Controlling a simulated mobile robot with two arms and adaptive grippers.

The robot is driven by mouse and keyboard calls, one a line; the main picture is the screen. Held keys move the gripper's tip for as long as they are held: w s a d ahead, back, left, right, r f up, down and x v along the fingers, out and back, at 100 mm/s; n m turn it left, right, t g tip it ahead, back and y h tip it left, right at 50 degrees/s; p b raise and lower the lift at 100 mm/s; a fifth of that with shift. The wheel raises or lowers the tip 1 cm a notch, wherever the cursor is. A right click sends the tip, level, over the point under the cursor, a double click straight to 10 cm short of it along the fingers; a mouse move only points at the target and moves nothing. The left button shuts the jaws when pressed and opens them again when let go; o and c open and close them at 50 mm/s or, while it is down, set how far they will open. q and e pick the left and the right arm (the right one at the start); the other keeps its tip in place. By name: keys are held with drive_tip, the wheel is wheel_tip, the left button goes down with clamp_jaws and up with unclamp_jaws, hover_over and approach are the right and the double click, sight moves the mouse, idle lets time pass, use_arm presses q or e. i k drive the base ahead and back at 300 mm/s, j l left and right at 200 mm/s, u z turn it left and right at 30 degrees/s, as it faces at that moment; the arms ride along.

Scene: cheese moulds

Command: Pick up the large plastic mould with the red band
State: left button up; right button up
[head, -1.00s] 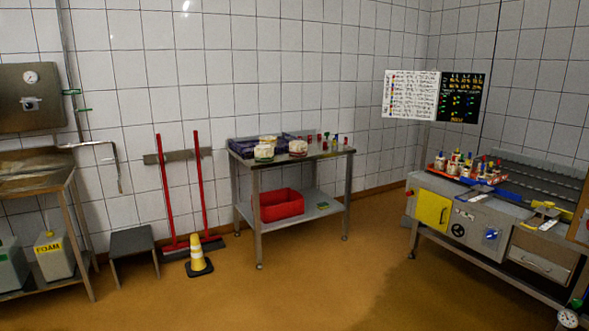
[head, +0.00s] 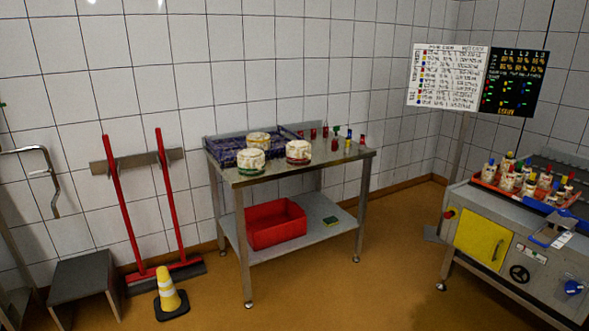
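Three large white moulds stand at the left part of a steel table (head: 300,172). The one on the right, nearest the table's middle, has a red band (head: 298,153) low on its side. The front left one has a green band (head: 251,162). The one behind has a yellowish band (head: 259,142). The red-banded mould is upright and stands apart from the blue crate (head: 222,152) behind the others. Neither of my grippers shows in the head view.
A red bin (head: 275,224) sits on the lower shelf. Several small coloured items (head: 338,136) stand at the table's back right. A yellow cone (head: 169,295) and a dark stool (head: 86,280) stand at left. A machine (head: 500,235) stands at right. The floor before the table is clear.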

sight(296, 151)
drive_tip(key=i, duration=0.95)
drive_tip(key=i+u, duration=0.1)
drive_tip(key=i, duration=0.8)
drive_tip(key=i+l, duration=0.15)
drive_tip(key=i, duration=0.75)
